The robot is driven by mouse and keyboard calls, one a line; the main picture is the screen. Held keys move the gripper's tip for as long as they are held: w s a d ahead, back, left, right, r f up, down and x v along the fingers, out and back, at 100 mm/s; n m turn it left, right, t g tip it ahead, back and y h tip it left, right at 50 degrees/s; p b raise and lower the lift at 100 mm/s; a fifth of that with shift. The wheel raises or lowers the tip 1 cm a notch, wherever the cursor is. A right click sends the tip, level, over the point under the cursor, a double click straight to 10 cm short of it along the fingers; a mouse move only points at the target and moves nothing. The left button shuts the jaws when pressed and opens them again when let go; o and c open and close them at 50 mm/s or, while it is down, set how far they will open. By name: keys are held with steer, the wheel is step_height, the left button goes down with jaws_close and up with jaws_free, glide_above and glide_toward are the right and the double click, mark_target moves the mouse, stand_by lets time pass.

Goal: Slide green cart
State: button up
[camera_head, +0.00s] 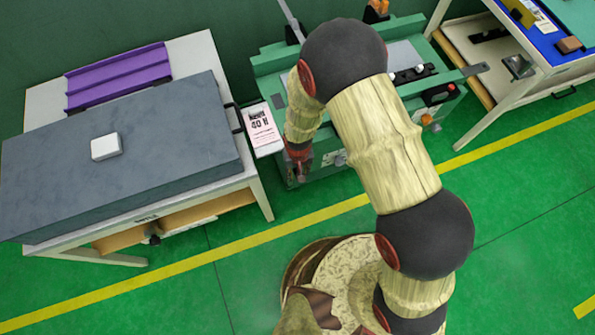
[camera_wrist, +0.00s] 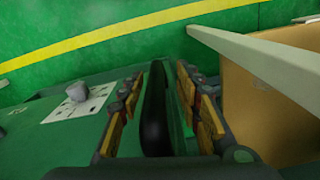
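The green cart (camera_head: 268,62) is a green machine-like bench at the back middle, partly hidden by my arm. Its grey and white panel with a knob shows at the left of the wrist view (camera_wrist: 92,103). My gripper (camera_head: 299,172) is low at the cart's front left side. In the wrist view my gripper (camera_wrist: 160,105) has its fingers apart, with a black upright bar (camera_wrist: 154,115) between them. The bar looks like a handle beside the cart's green side. A narrow green gap shows between the bar and the right finger. I cannot tell whether either finger touches the bar.
A grey-topped table (camera_head: 130,150) stands close on the left, with a white block (camera_head: 106,146) and a purple tray (camera_head: 118,75). A pink and white sign (camera_head: 261,126) is between table and cart. Another bench (camera_head: 540,60) stands right. Green floor with a yellow line (camera_head: 260,237) is clear in front.

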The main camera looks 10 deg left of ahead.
step_height(320, 180, up, 12)
steer(key=shift+f, duration=0.2)
stand_by(0.4)
steer(key=s+d+n+g+h, duration=0.1)
steer(key=s+d, duration=0.2)
steer(key=s, duration=0.1)
steer(key=s+d+r+m+t, duration=0.1)
steer(key=d+r+m+t, duration=0.1)
steer(key=d+r, duration=0.6)
steer(key=s+d+r+m+t, duration=0.1)
steer(key=d+r+t, duration=0.1)
steer(key=d+r, duration=0.7)
steer(key=s+d+r+m+t+y, duration=0.1)
steer(key=d+r, duration=0.7)
steer(key=r, duration=1.2)
steer(key=shift+s+d+r+m+t, duration=0.3)
steer(key=shift+s+m+t, duration=0.2)
steer(key=shift+m+t, duration=0.3)
steer(key=shift+c, duration=0.2)
